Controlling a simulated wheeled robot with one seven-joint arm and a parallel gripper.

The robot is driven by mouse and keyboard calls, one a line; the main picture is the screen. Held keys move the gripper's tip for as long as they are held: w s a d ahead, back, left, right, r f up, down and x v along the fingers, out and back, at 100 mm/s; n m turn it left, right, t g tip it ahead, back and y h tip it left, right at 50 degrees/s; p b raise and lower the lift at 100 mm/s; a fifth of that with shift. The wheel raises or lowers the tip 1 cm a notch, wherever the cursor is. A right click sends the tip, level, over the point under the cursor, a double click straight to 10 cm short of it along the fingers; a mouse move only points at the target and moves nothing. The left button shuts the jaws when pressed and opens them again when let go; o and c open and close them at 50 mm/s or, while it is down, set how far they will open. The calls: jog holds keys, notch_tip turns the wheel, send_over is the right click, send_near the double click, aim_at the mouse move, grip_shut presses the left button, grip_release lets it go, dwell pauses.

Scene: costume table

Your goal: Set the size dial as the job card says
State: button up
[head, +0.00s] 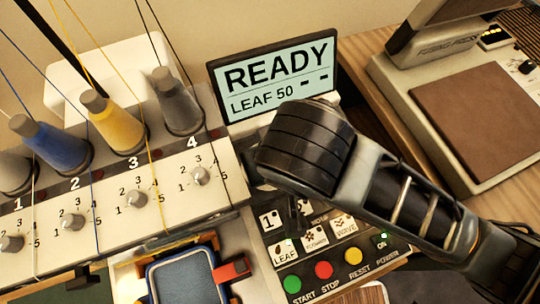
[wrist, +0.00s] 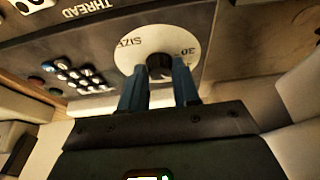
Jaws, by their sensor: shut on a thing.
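The size dial is a round white plate (wrist: 128,55) with a dark knob (wrist: 160,66) at its middle, in the wrist view. The word SIZE and the number 30 show upside down on it. My gripper (wrist: 160,88) has its two blue-grey fingers on either side of the knob and is shut on it. The knob's pointer is too dark to read. In the head view my wrist covers the dial. The screen (head: 273,80) reads READY, LEAF 50 and two dashes. I cannot make out a job card.
Left of my arm stands a thread rack with cones (head: 120,130) and small numbered knobs (head: 137,199). Below my wrist are pattern keys (head: 285,252) and green, red and yellow buttons (head: 323,270). A blue-framed hoop (head: 187,280) lies at the lower left. A scale-like machine (head: 470,120) stands right.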

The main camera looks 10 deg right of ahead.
dwell(0.3)
jog(key=o, duration=1)
jog(key=shift+r, duration=0.1)
jog(key=p+v, duration=0.1)
jog(key=v, duration=0.5)
jog(key=shift+r, duration=0.25)
jog(key=shift+s+d+r+p, duration=0.1)
jog(key=shift+s+r+p, duration=0.2)
jog(key=shift+r+p, duration=0.2)
jog(key=shift+o, duration=0.2)
